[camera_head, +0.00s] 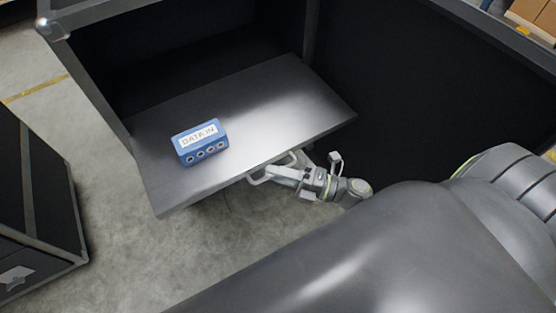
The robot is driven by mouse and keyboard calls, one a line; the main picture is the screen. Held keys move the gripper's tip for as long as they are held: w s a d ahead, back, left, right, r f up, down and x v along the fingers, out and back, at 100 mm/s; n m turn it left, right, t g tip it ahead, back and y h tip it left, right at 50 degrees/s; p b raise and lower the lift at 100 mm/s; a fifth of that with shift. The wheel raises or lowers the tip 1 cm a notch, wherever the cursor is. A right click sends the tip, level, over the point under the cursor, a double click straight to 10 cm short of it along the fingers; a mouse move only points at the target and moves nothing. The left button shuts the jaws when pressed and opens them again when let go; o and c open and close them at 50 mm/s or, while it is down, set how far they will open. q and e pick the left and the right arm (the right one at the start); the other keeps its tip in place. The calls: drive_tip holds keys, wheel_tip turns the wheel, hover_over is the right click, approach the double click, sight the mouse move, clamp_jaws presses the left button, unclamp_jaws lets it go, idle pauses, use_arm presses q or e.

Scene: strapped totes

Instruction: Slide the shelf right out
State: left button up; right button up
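The shelf (262,105) is a flat dark grey metal plate, sticking out of the black cabinet over the floor. Its inner part meets the cabinet opening. A pale bar handle (256,180) is on its front edge. My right gripper (276,173) is at this handle, its fingers narrow and together around the bar, seen small from above. A blue box (200,142) with a white label reading "DATA IN" and several round sockets sits on the shelf, toward its left side. My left gripper is not in view.
The black cabinet (116,96) has a grey metal frame and an open dark space right of the shelf. Another black case (32,205) stands at the left. Grey floor (110,235) is clear between them. Cardboard boxes (531,10) are at the top right.

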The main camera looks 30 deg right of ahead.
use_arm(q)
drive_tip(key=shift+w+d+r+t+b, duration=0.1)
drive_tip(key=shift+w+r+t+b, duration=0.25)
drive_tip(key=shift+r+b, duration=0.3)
use_arm(e)
drive_tip(key=v, duration=1.7)
drive_tip(key=shift+s, duration=0.2)
drive_tip(key=shift+d, duration=0.1)
